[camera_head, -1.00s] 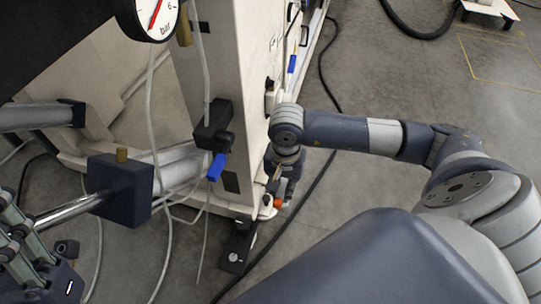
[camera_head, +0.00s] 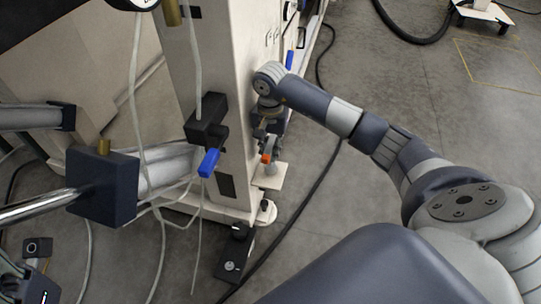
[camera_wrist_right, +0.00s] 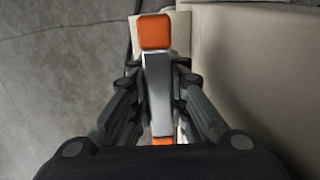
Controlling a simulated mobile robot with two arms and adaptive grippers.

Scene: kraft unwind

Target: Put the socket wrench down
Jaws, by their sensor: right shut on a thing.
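The socket wrench (camera_wrist_right: 158,85) is grey with an orange block at its top end and more orange lower down. In the right wrist view it lies between the two dark fingers of my right gripper (camera_wrist_right: 155,95), which is shut on it. In the head view, my right gripper (camera_head: 268,138) is beside the beige machine post, and only an orange bit of the wrench (camera_head: 266,158) shows. A small pale plate (camera_head: 273,178) appears just below it; I cannot tell whether they touch. Part of my left gripper (camera_head: 14,268) shows at the lower left edge.
The beige post (camera_head: 232,110) stands close to the left of my right gripper. A blue-handled valve (camera_head: 208,162), a dark block (camera_head: 103,187) on a metal rod and thin hoses are further left. A black cable (camera_head: 318,172) runs along the grey floor, which is open to the right.

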